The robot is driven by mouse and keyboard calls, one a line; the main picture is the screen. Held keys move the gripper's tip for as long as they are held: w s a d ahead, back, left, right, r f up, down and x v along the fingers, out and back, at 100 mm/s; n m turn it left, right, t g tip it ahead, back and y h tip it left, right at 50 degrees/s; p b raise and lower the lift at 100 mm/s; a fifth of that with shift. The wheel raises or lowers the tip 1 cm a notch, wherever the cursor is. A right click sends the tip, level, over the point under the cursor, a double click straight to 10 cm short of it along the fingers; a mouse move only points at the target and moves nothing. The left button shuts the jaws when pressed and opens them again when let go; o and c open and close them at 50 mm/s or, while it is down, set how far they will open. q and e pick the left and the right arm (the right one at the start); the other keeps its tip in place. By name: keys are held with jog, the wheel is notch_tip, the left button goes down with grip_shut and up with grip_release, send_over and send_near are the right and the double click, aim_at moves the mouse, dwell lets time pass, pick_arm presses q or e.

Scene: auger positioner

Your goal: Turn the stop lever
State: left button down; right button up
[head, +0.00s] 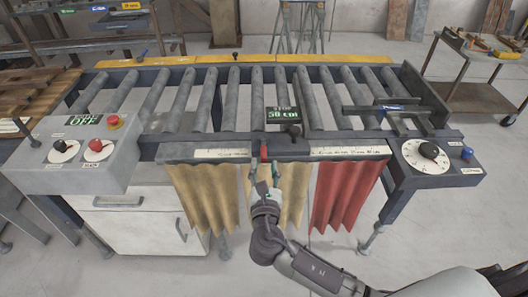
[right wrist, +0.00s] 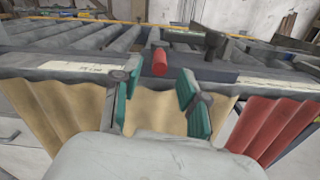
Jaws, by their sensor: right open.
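The stop lever's red grip (head: 264,153) sits at the front rail of the roller table, left of a dark sign block. In the right wrist view the red grip (right wrist: 160,62) is a short cylinder pointing toward me, with a dark block on its right. My right gripper (head: 264,173) is just in front of and below the lever, in front of the yellow curtain. In the right wrist view its green-padded fingers (right wrist: 158,82) are apart and empty. The red grip appears just beyond the fingertips, between them in the picture. My left gripper is not in view.
The roller table (head: 205,103) spans the scene. A display (head: 283,114) stands above the lever. A control box (head: 78,165) is at left, a dial panel (head: 440,160) at right. Yellow curtains and a red curtain (head: 345,193) hang below the rail. Floor in front is open.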

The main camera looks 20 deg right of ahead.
aim_at(264, 154)
jog(key=x, duration=0.5)
jog(key=shift+p, duration=0.35)
jog(key=shift+s, duration=0.1)
grip_shut()
jog(key=shift+a, duration=0.1)
